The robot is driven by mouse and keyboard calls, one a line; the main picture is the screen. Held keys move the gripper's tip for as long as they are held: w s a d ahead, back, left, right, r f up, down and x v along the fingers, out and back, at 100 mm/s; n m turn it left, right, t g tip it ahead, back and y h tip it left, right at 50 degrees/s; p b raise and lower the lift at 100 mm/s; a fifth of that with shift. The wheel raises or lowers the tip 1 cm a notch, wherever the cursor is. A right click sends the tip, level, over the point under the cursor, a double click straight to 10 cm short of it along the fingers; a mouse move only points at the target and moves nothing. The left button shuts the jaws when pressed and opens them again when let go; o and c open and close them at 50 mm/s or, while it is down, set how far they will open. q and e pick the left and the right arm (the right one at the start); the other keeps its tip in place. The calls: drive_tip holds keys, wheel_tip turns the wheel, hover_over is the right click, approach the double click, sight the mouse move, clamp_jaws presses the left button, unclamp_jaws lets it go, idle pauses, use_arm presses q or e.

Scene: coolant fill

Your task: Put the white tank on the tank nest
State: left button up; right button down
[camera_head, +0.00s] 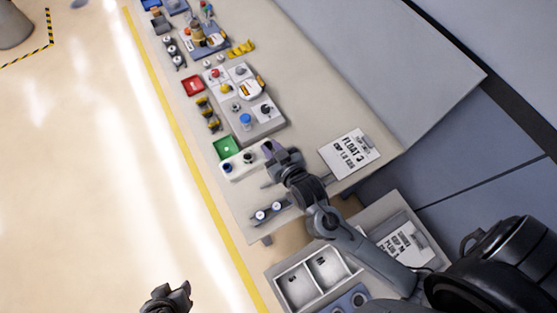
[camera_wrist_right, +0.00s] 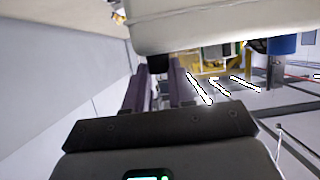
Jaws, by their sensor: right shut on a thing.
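The white tank (camera_head: 238,165), a pale rounded block with dark round parts on top, shows at the near part of the bench, just left of my right gripper (camera_head: 269,150). In the right wrist view the white tank (camera_wrist_right: 205,24) fills the top, with a dark stub below it by the purple fingertips (camera_wrist_right: 160,82). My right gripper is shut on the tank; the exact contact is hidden. I cannot tell whether the tank touches the bench. I cannot pick out the tank nest for certain. My left gripper (camera_head: 168,298) is at the bottom edge, away from the bench, its jaws unclear.
A grey fixture block (camera_head: 262,127) with a blue cap (camera_head: 246,120) stands beyond the tank. A green tray (camera_head: 226,147) and a red tray (camera_head: 192,86) lie along the left edge. A sign (camera_head: 349,153) lies right. A divided bin (camera_head: 312,277) is nearer.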

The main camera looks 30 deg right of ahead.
drive_tip(key=f+b, duration=0.1)
drive_tip(key=w+a+f+b, duration=0.1)
drive_tip(key=b, duration=0.1)
drive_tip(key=shift+d+f, duration=0.25)
use_arm(q)
wheel_tip(320, 180, down, 3)
drive_tip(key=shift+w+f+p, duration=0.1)
drive_tip(key=shift+f+p, duration=0.1)
drive_tip(key=shift+p, duration=0.3)
use_arm(e)
drive_tip(key=s+d+f, duration=0.1)
drive_tip(key=d+f, duration=0.9)
drive_tip(key=shift+d+f, duration=0.2)
drive_tip(key=shift+d, duration=0.2)
drive_tip(key=shift+s+f, duration=0.1)
drive_tip(key=shift+f, duration=0.05)
use_arm(q)
drive_tip(key=shift+d+f, duration=0.15)
drive_tip(key=shift+f, duration=0.05)
use_arm(e)
drive_tip(key=shift+f, duration=0.35)
drive_tip(key=shift+f, duration=0.1)
